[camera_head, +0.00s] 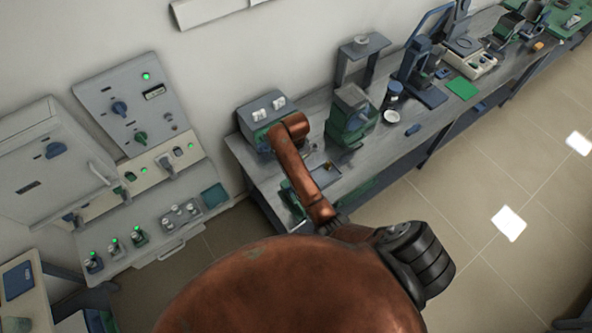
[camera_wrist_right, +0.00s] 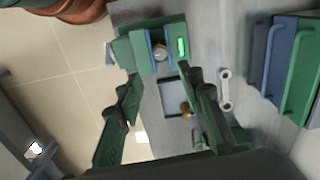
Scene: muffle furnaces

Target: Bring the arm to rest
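My right arm, copper coloured, shows in the head view over the near end of the grey workbench (camera_head: 318,112). My right gripper (camera_wrist_right: 158,80) shows in the right wrist view, with two dark green fingers spread apart. I see nothing held between them. A pale rectangular frame and a small brass-coloured part (camera_wrist_right: 186,108) appear beyond the gap between the fingers. In the head view the right gripper is not clearly distinguishable near the bench end. My left gripper is in neither view.
Grey furnace panels (camera_head: 130,100) with green lights stand at the left. A grey control box (camera_head: 262,112), a green-based device (camera_head: 352,115) and a dark stand (camera_head: 418,75) occupy the bench. Green and blue handled parts (camera_wrist_right: 290,65) lie right of the gripper. Tiled floor (camera_head: 475,180) is open at the right.

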